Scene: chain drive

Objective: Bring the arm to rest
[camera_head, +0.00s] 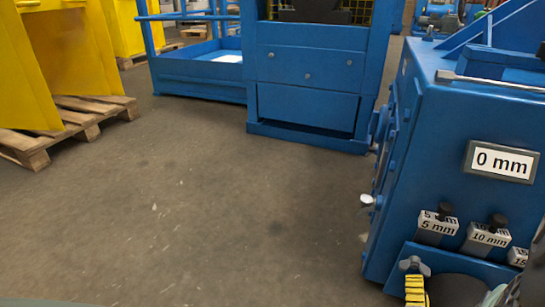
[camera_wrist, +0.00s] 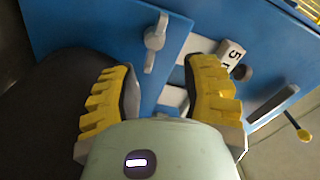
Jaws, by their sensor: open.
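My gripper (camera_wrist: 163,72) is open in the wrist view, with its two yellow ribbed fingers apart and nothing visible between them. Behind the fingers is the blue front of the machine, with a grey wing knob (camera_wrist: 155,42) and a white block (camera_wrist: 231,53) marked 5. In the head view, one yellow finger and part of my arm show at the bottom right edge, in front of the blue machine (camera_head: 420,130). The rest of my gripper is cut off there. The wing knob (camera_head: 414,265) appears just above the yellow finger.
The machine carries a "0 mm" display (camera_head: 502,161), a 5 mm block (camera_head: 436,226), a 10 mm block (camera_head: 487,239) and a partly cut-off 15 block (camera_head: 519,257). A blue cabinet (camera_head: 305,70) stands behind. A wooden pallet (camera_head: 65,130) is at left. The middle floor is clear.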

